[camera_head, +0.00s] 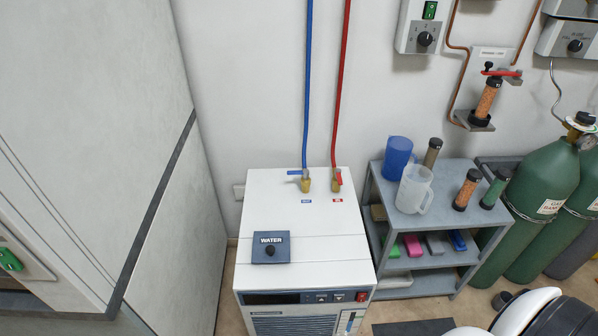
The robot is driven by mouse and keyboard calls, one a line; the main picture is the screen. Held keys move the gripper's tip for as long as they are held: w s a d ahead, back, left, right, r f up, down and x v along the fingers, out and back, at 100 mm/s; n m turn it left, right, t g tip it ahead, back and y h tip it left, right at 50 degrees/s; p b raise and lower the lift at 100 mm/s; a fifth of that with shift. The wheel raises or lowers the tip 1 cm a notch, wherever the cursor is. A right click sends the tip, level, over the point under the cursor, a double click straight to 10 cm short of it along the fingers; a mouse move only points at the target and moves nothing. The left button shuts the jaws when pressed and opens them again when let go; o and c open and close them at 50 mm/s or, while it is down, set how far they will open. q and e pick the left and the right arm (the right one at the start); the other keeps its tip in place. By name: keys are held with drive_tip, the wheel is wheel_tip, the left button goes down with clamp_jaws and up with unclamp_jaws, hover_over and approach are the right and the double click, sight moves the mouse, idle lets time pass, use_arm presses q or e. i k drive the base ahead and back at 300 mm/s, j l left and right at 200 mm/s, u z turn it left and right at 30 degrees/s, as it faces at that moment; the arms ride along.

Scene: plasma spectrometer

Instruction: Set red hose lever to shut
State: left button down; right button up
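The red hose (343,85) runs down the wall to a brass valve (336,185) at the back right of the white chiller's top. Its small red lever (340,177) sits at the right side of the valve and looks roughly in line with the hose; its exact angle is too small to tell. Beside it, the blue hose (307,85) ends in a similar brass valve, whose blue lever (294,172) points left, across the hose. Neither gripper's fingers show. White and black parts at the bottom right look like my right arm. Nothing touches the levers.
The white chiller (272,215) carries a dark WATER box (271,247). To its right, a grey shelf (447,177) holds a blue cup (397,155), a clear jug (414,190) and small cylinders. Green gas cylinders (540,190) stand at right. A large pale cabinet (100,130) fills the left.

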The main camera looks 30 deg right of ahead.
sight(338, 171)
drive_tip(key=j+z, duration=0.15)
drive_tip(key=z, duration=0.3)
drive_tip(key=i+j+z, duration=0.1)
drive_tip(key=j+z, duration=0.15)
drive_tip(key=z, duration=0.25)
